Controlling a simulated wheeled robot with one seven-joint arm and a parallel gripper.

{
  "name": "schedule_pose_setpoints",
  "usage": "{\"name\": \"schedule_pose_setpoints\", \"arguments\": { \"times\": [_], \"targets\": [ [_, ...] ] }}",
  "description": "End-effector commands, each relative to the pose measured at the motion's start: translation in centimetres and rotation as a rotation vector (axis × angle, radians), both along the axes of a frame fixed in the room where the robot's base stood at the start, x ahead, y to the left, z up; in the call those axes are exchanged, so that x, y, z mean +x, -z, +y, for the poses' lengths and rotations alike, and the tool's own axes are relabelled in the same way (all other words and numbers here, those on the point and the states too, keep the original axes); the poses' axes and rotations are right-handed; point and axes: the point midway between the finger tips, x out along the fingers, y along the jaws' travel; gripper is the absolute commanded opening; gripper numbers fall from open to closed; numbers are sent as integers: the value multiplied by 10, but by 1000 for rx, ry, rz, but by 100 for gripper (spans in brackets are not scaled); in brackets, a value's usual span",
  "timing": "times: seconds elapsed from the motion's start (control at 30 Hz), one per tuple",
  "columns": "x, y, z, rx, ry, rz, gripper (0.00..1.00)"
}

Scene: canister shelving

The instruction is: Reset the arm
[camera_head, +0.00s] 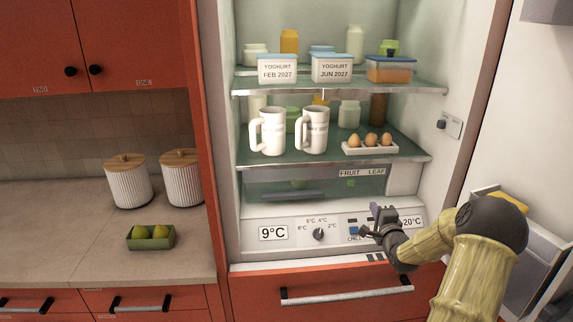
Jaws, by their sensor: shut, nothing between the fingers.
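My arm reaches in from the lower right in the head view. My gripper (374,222) is at its end, small and dark, in front of the control panel (290,225) at the bottom of the open fridge. The gripper is shut and empty. It covers part of the panel between the blue-marked buttons and the -20°C display. Whether its tips touch the panel, I cannot tell. The panel also has a 9°C display (273,233) and a dark round knob (319,234).
Fridge shelves hold yoghurt boxes (277,69), white mugs (268,131) and an egg tray (370,146). A red drawer with a bar handle (346,292) is below. Left, the counter (60,225) bears two ribbed canisters (127,181) and a green tray (151,243). The open door is at right.

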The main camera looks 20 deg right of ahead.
Motion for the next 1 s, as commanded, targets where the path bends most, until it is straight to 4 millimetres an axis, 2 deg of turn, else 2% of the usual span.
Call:
{"name": "schedule_pose_setpoints", "arguments": {
  "times": [0.07,0.17,0.27,0.33,0.47,0.57,0.77,1.0],
  "targets": [
    [2,0,4,-6,-6,7,0],
    [6,1,21,-46,-26,56,0],
    [10,5,53,-136,-69,169,0],
    [10,9,83,-231,-114,278,0],
    [-5,17,141,-434,-220,497,0],
    [-28,21,180,-586,-315,649,0],
    [-94,22,247,-862,-545,906,0],
    [-201,17,312,-1117,-906,1115,0]
  ]
}}
